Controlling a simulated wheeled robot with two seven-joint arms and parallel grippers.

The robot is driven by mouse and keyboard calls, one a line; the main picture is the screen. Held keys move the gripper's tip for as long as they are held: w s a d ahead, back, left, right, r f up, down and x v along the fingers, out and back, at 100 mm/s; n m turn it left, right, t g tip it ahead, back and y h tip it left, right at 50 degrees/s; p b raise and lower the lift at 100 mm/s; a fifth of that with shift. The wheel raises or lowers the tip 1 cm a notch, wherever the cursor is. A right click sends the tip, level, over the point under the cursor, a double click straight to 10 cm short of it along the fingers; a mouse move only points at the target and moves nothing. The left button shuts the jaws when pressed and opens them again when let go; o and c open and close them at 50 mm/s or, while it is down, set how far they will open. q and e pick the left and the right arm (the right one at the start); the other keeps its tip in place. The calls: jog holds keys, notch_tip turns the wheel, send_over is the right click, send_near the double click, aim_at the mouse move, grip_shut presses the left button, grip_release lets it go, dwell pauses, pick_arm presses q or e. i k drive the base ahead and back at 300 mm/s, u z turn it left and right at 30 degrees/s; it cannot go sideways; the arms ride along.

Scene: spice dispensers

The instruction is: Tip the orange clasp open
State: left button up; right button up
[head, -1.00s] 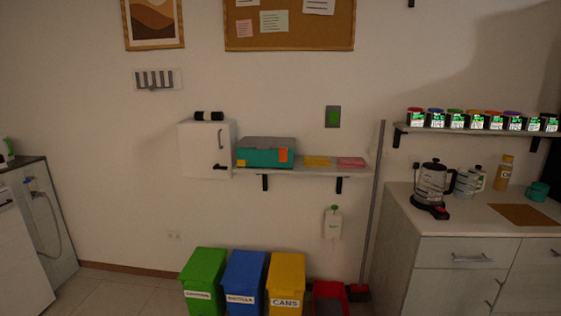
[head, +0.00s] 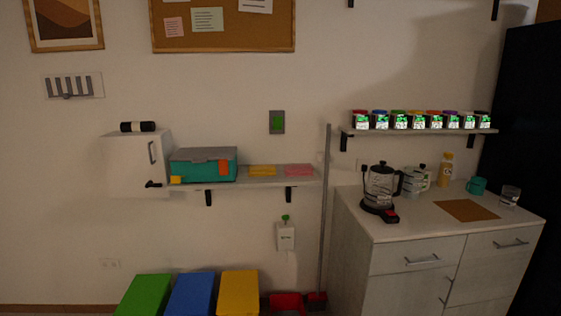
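The orange clasp (head: 223,168) is a small orange block on the front right of a teal box (head: 196,172) with a grey lid (head: 201,154). The box sits on the left part of a wall shelf (head: 258,183), and its lid looks closed. The clasp looks upright against the box front, but it is too small to tell its exact tilt. A small yellow piece (head: 176,180) is at the box's lower left front. Neither of my grippers is in view.
A white cabinet (head: 133,170) adjoins the shelf on the left. Yellow (head: 262,170) and pink (head: 299,170) items lie right of the box. Bins (head: 191,293) stand below. A long pole (head: 325,220) and a counter (head: 400,226) with a kettle (head: 380,187) are right.

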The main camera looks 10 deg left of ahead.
aim_at(223, 167)
jog(key=z, duration=0.35)
jog(key=i, duration=1.1)
jog(key=u, duration=0.3)
